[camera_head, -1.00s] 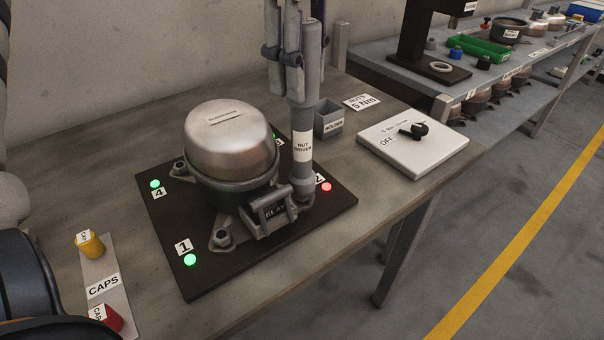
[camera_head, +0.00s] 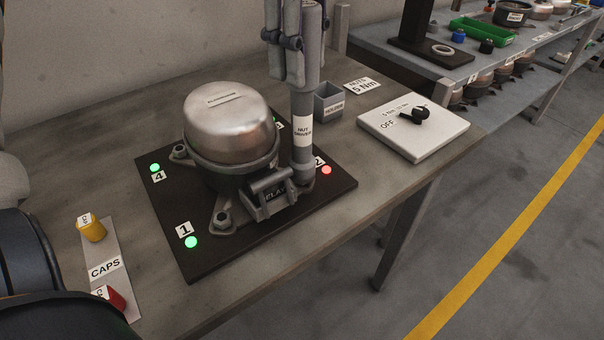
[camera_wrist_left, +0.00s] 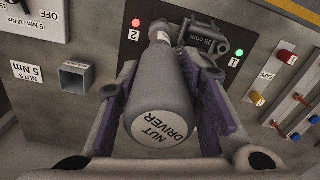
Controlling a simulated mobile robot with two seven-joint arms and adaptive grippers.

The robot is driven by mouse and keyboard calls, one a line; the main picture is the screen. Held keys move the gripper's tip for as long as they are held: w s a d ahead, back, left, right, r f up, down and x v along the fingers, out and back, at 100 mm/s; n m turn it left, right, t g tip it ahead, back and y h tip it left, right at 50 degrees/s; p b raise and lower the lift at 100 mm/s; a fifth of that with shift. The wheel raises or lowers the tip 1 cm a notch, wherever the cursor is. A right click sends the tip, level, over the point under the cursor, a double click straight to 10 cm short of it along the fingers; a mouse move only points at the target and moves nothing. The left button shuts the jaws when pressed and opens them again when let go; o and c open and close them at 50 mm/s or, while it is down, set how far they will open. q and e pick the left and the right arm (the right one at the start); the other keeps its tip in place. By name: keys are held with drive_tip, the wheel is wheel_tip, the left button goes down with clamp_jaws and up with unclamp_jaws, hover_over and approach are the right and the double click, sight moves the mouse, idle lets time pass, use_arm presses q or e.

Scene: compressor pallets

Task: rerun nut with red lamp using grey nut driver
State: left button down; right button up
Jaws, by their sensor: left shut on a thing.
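The grey nut driver (camera_head: 303,135) stands upright on the dark pallet (camera_head: 205,262), its lower end at the corner marked 2. The red lamp (camera_head: 326,170) is lit beside it. The nut under the driver is hidden. My left gripper (camera_head: 292,72) is shut on the upper part of the driver. In the left wrist view, the driver's labelled end (camera_wrist_left: 160,125) sits between the fingers, and the red lamp (camera_wrist_left: 136,22) shows beyond it. The silver compressor (camera_head: 230,125) stands on the pallet beside the driver. My right gripper is not in view.
Green lamps (camera_head: 191,242) are lit at the other corners. Behind the driver stands an empty grey holder (camera_head: 329,102). A white switch box (camera_head: 413,133) marked OFF lies at the right. A caps strip (camera_head: 104,268) with yellow and red caps lies at the left.

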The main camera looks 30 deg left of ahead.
use_arm(q)
drive_tip(key=shift+f, duration=0.8)
idle(2.3)
drive_tip(key=shift+r, duration=0.1)
drive_tip(key=shift+w+r, duration=0.1)
drive_tip(key=shift+r, duration=2.5)
